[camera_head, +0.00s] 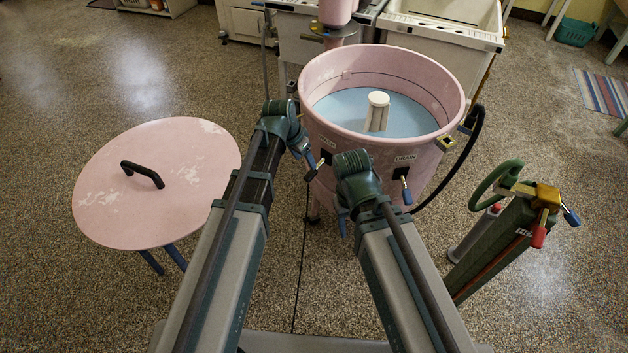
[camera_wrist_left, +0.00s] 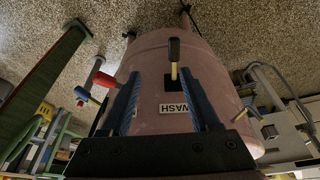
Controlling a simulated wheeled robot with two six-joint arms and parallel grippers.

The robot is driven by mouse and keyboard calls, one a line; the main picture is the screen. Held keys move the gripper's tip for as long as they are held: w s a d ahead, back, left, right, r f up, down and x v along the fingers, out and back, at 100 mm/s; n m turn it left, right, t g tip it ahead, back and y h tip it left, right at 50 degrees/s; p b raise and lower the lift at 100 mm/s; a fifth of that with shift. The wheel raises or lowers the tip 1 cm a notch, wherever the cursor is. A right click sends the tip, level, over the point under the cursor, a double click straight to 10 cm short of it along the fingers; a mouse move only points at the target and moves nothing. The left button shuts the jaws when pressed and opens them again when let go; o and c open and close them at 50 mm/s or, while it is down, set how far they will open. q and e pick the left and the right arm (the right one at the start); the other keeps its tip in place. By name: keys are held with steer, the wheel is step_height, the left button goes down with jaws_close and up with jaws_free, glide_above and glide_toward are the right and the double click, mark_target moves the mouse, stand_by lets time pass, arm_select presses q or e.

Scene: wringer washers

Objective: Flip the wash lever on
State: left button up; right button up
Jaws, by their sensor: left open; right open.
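The pink washer tub (camera_head: 440,100) stands ahead with pale blue water and a white agitator inside. Its wash lever (camera_wrist_left: 174,50) has a black grip on a yellow stem and comes out of a dark plate by the WASH label (camera_wrist_left: 174,108). In the head view the lever (camera_head: 314,172) is partly hidden by my left gripper. My left gripper (camera_wrist_left: 163,80) is open in front of the tub, and in the wrist view the lever appears between its blue fingers; contact cannot be told. My right gripper (camera_head: 343,218) is open and empty, low before the tub's front.
A drain lever with a blue grip (camera_head: 406,196) is right of the wash lever. A pink round lid (camera_head: 190,205) rests on a blue-legged stand at left. A green post with red and blue tap handles (camera_head: 545,205) stands at right. Sinks are behind.

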arm_select(q)
steer(key=shift+t, duration=0.3)
steer(key=w+b+x, duration=0.1)
steer(key=b+x, duration=0.3)
steer(key=x, duration=0.1)
steer(key=b+x, duration=0.5)
steer(key=w+a+b+x, duration=0.1)
steer(key=b+x, duration=0.3)
steer(key=x, duration=0.1)
steer(key=shift+w+f, duration=0.1)
steer(key=shift+w, duration=0.3)
arm_select(e)
step_height(320, 180, down, 14)
steer(key=shift+f, duration=0.25)
steer(key=shift+w, duration=0.1)
arm_select(q)
jaws_close()
arm_select(e)
steer(key=shift+d, duration=0.1)
